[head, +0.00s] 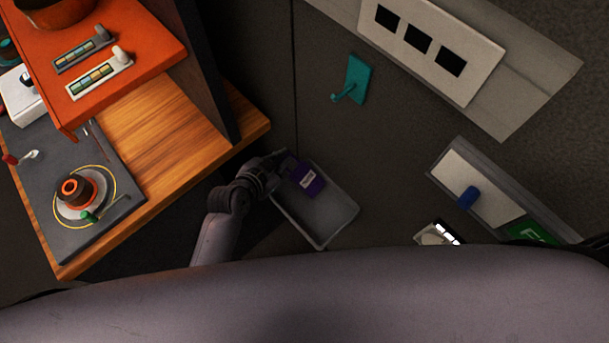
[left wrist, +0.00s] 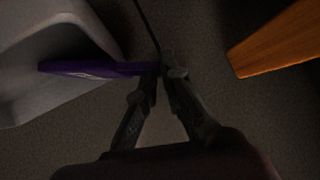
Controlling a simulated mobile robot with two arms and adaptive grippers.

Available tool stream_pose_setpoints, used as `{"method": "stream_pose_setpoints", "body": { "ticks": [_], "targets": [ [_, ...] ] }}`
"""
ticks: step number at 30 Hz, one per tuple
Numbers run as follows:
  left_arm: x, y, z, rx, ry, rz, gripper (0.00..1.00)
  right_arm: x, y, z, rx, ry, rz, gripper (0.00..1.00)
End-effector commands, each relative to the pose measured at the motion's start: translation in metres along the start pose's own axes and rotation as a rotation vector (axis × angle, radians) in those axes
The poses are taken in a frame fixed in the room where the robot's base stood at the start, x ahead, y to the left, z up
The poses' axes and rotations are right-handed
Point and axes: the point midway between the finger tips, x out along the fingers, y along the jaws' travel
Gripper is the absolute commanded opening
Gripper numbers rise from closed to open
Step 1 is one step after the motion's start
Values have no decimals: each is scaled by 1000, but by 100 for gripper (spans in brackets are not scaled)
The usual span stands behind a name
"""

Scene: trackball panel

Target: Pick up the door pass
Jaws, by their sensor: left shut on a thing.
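The door pass is a purple card (head: 306,180) with a white label, seen in the head view at the far end of my left arm. It also shows nearly edge-on as a thin purple strip (left wrist: 95,69) in the left wrist view. My left gripper (head: 284,161) is shut on the card's edge, with its fingertips (left wrist: 163,72) meeting at the card's right end. The card is over or in a grey tray (head: 322,215); I cannot tell whether it touches the tray. My right gripper is not in view.
A teal hook (head: 356,80) is on the grey wall behind. A panel with a blue knob (head: 467,196) is at the right.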

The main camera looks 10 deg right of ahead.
Motion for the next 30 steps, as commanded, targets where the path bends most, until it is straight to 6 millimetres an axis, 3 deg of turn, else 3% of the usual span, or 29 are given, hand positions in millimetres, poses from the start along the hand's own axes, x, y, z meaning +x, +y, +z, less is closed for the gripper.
{"method": "stream_pose_setpoints", "body": {
  "ticks": [18,30],
  "targets": [
    [-7,-2,-3,2,2,-1,0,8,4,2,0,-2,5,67],
    [-42,-18,-52,3,5,-3,0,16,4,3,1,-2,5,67]
  ]
}}
